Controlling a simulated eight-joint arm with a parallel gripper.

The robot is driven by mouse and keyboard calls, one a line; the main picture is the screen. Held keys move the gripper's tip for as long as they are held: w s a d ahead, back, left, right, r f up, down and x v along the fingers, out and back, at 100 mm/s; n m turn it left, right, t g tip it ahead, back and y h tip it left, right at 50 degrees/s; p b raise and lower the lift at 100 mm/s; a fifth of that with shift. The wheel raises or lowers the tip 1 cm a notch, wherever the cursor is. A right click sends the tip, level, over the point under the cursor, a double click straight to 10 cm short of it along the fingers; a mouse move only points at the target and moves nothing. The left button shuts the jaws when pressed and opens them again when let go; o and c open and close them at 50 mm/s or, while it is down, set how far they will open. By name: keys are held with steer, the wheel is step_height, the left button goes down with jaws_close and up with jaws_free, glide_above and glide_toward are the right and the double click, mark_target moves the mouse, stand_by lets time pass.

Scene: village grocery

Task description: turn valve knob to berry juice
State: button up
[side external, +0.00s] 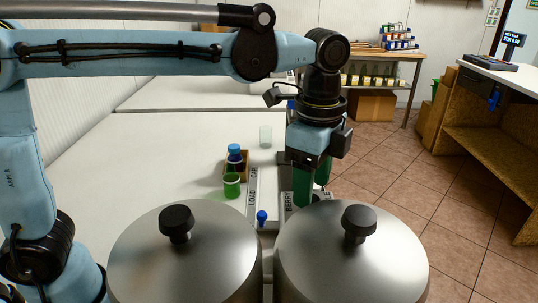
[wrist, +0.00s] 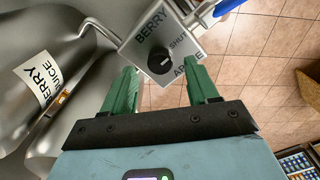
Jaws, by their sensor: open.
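The valve knob (wrist: 160,64) is a round black knob with a white mark, on a grey plate (wrist: 143,52) lettered BERRY, SHUT and APPLE. In the wrist view its white mark points up and right, towards SHUT. BERRY is at the upper left, APPLE at the lower right. My gripper (wrist: 160,72) is open, its green fingers on either side of the knob in the picture, with nothing between their pads that I can see. How far the tips are from the plate is unclear.
Two steel tanks with black lid knobs, left (side external: 185,255) and right (side external: 350,260), stand in front of the plate. A wooden caddy (side external: 242,170), a blue-capped bottle (side external: 235,158) and a green cup (side external: 232,187) stand left on the white counter (side external: 150,160). A bent pipe (wrist: 85,20) runs beside the plate.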

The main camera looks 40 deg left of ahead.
steer(key=shift+f, duration=1.25)
steer(key=c, duration=1)
steer(key=shift+c, duration=0.2)
steer(key=shift+n, duration=0.4)
steer(key=n, duration=0.5)
steer(key=shift+n, duration=0.3)
steer(key=n, duration=0.5)
steer(key=shift+n, duration=0.3)
